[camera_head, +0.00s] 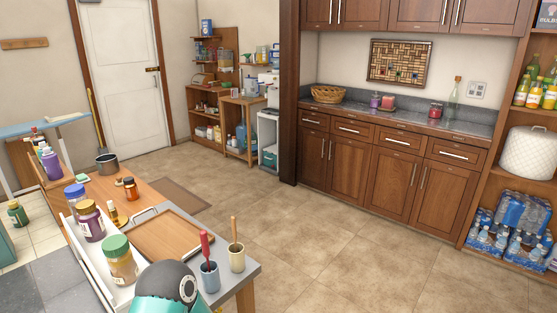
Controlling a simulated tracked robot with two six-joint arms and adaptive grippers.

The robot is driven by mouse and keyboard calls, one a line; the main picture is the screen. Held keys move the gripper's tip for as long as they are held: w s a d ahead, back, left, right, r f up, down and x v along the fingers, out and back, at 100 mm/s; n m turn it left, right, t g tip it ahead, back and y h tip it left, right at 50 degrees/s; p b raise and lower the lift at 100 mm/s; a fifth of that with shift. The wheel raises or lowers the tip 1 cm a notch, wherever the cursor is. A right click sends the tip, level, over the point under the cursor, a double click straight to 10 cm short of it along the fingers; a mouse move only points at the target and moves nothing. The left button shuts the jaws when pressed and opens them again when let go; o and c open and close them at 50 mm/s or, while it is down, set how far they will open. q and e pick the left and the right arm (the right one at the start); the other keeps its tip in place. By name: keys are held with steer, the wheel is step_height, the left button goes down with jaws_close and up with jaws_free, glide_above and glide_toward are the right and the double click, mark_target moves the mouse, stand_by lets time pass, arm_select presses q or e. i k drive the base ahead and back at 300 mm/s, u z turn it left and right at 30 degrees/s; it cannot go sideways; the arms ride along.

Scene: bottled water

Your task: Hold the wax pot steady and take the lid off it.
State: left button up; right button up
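I cannot single out a wax pot with certainty. A dark grey pot (107,163) shows at the far end of the wooden table; no lid is visible on it. Lidded jars stand nearer: one with a green lid (120,262), one with a brown lid (91,222) and one with a blue lid (75,198). On the far counter are a purple jar (376,100), a pink candle (388,102) and a red jar (435,110). Neither of my grippers is in view; a teal and black part of me shows at the bottom edge.
A wooden tray (168,236) lies on the near table, with a blue-grey cup (210,278) and a cream cup (236,258) at its right. Cabinets (380,165) line the back. The middle floor (330,240) is clear.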

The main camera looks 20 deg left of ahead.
mark_target(131, 191)
steer(key=u, duration=0.05)
steer(key=i, duration=4.05)
steer(key=u, duration=2.1)
steer(key=i, duration=2.85)
